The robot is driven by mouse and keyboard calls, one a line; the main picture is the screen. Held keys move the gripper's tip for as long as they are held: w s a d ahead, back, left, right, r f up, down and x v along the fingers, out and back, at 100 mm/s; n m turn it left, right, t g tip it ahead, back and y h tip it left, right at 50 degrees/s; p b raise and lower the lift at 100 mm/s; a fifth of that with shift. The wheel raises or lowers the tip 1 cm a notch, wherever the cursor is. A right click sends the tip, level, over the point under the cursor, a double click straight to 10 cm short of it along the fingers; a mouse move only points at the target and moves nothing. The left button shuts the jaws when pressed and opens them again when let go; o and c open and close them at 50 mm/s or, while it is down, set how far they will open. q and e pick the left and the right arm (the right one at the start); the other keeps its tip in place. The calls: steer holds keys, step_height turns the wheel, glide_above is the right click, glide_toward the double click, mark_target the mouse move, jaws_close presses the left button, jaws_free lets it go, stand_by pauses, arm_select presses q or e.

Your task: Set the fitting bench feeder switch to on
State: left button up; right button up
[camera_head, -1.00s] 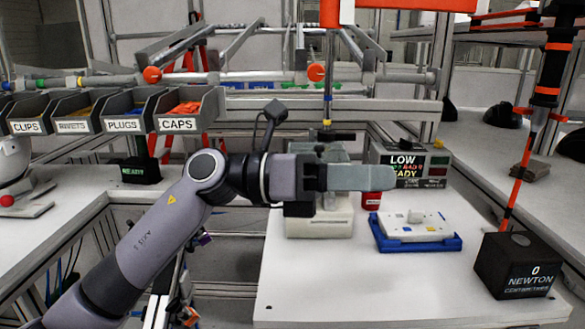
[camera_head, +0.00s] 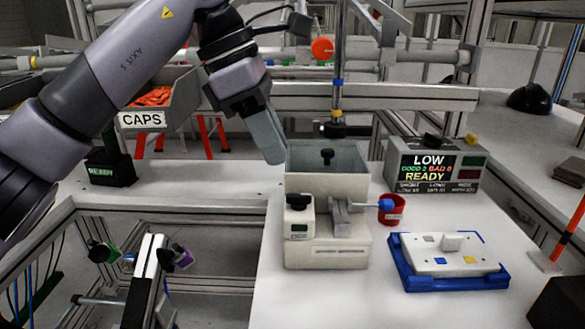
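A beige feeder machine (camera_head: 327,254) stands on the white bench, with an open square hopper (camera_head: 327,185) on top. On its front left is a small white box (camera_head: 299,225) with a black switch-like knob (camera_head: 298,201) on top. Which way the knob is set is too small to tell. My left gripper (camera_head: 274,150) points down at the hopper's upper left, above and behind the white box. Its pale fingers overlap from this side, so their gap is hidden; no object shows in them.
A display box (camera_head: 437,166) reading LOW and READY stands behind right. A red cup (camera_head: 391,209) and a blue tray (camera_head: 456,283) with a white plate (camera_head: 420,262) are right of the feeder. A CAPS bin (camera_head: 143,119) is at left. The bench front is clear.

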mark_target(298, 195)
arm_select(q)
steer(key=x, duration=0.7)
steer(key=shift+s+d+r, duration=0.1)
steer(key=shift+s, duration=0.15)
steer(key=shift+c, duration=0.3)
jaws_close()
